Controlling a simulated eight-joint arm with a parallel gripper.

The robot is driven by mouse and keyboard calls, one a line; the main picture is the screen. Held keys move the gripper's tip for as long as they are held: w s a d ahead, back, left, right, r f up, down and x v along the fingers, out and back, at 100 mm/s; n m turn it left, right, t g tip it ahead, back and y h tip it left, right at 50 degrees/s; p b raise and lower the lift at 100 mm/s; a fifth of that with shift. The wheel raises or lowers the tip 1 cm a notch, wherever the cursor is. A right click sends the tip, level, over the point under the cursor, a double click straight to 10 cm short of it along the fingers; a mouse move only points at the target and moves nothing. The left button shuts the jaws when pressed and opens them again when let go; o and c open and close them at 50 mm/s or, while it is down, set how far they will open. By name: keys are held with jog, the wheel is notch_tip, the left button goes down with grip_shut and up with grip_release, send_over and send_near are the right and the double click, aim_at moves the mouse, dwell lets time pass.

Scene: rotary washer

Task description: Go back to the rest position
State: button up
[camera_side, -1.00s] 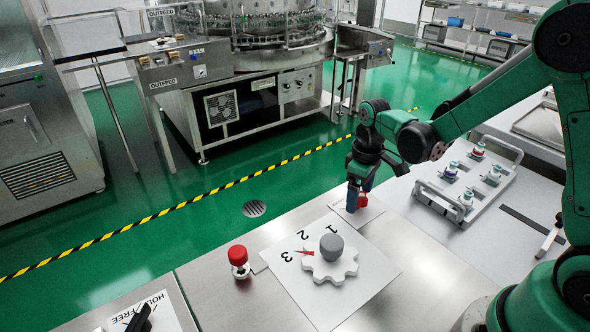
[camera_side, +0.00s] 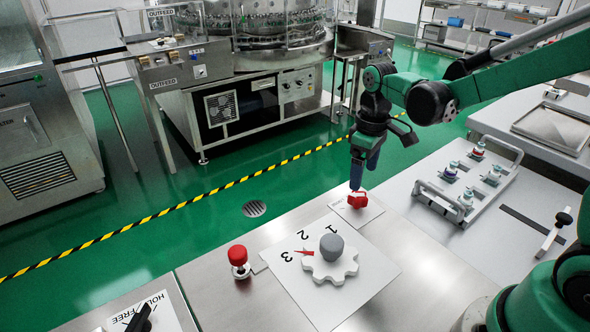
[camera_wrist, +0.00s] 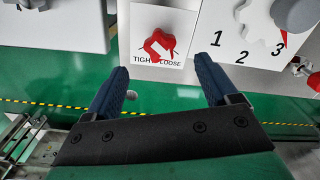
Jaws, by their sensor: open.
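My gripper (camera_side: 365,166) hangs above the back edge of the steel table in the side view, just above a red knob (camera_side: 357,199) on a small white card (camera_side: 352,212). In the wrist view my two blue fingers (camera_wrist: 163,88) are spread wide with nothing between them. The red knob (camera_wrist: 160,45) shows beyond the fingertips, apart from them. Its card carries the words "TIGHT" and "LOOSE" (camera_wrist: 166,59), and the knob's pointer is on the "LOOSE" side.
A gear-shaped dial (camera_side: 330,262) with a grey knob has its red pointer by the 3. A red button (camera_side: 239,262) stands left of it. A HOLD/FREE switch (camera_side: 140,318) is at the front left. A handled tray with vials (camera_side: 468,187) stands at right. Air above the table is clear.

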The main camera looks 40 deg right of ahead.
jog(key=shift+s+a+r, duration=0.15)
jog(key=shift+r, duration=0.15)
jog(key=s+a+r+m+t, duration=0.3)
jog(key=s+a+r+t, duration=0.1)
jog(key=s+r+t, duration=0.1)
jog(key=shift+s+a+r+m+t, duration=0.35)
jog(key=shift+s+t, duration=0.3)
jog(key=shift+t, duration=0.45)
